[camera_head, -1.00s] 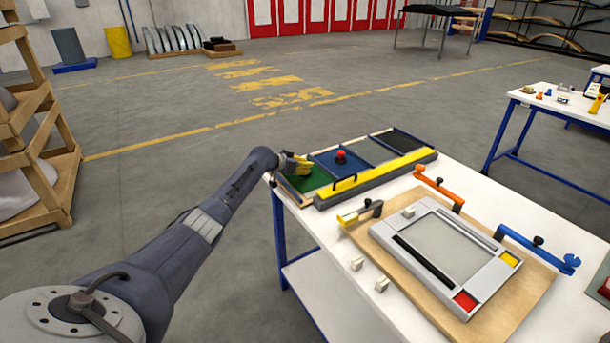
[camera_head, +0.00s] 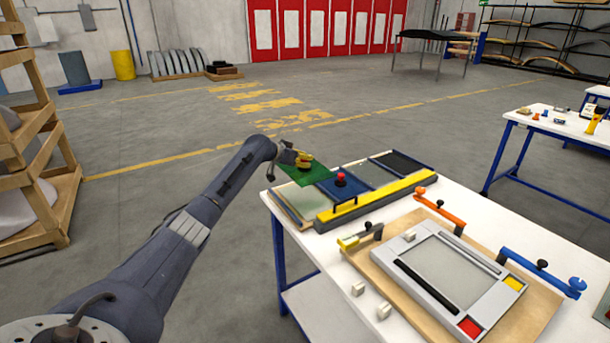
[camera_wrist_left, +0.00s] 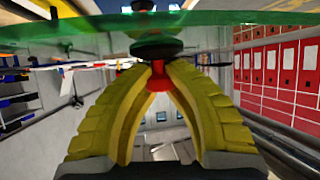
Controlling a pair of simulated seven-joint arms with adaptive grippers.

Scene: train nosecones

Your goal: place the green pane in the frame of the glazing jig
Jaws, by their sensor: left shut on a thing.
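The green pane (camera_head: 310,175) is in the air above the left end of the rack in the head view. My left gripper (camera_head: 304,160) is shut on the pane's knob. In the left wrist view the yellow fingers (camera_wrist_left: 158,85) close around a red stem (camera_wrist_left: 158,76) below a dark round disc, with the green pane (camera_wrist_left: 90,28) across the top. The glazing jig (camera_head: 450,275) lies on a wooden board, its frame around a pale grey area. A dark bar lies along its left side, with red and yellow squares at two corners. My right gripper is not in view.
The rack holds a blue pane (camera_head: 345,187) with a red knob and a dark pane (camera_head: 400,163); its left slot (camera_head: 297,203) shows pale. A yellow bar (camera_head: 375,200) runs along its front. Orange (camera_head: 438,208) and blue (camera_head: 545,262) clamp arms and several white blocks surround the jig.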

